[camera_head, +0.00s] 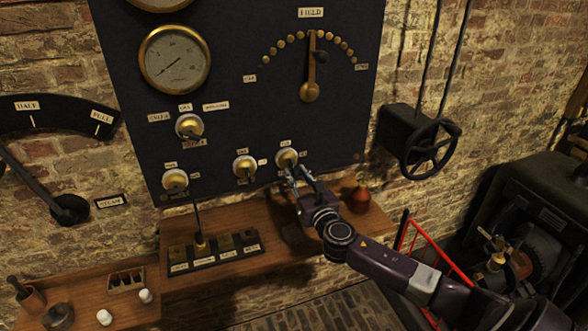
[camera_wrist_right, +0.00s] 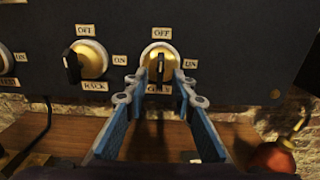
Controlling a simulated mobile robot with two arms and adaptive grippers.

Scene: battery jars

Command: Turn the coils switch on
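The rightmost lower switch on the dark panel (camera_head: 286,158) has a round brass plate and a small lever. It also shows in the wrist view (camera_wrist_right: 160,62), with OFF above it and ON to its right. Its lever looks upright there, in line with OFF. The name label under it is partly hidden, so I cannot fully read it. My right gripper (camera_head: 300,174) is just below and in front of this switch. In the wrist view its blue fingers (camera_wrist_right: 160,92) are spread, with nothing held between them. My left gripper is not in view.
A similar switch labelled RACK (camera_wrist_right: 90,60) sits to the left. A wooden shelf (camera_head: 220,290) runs below the panel, with a red flask (camera_head: 360,199) at its right. A black handwheel (camera_head: 430,150) stands out from the wall further right.

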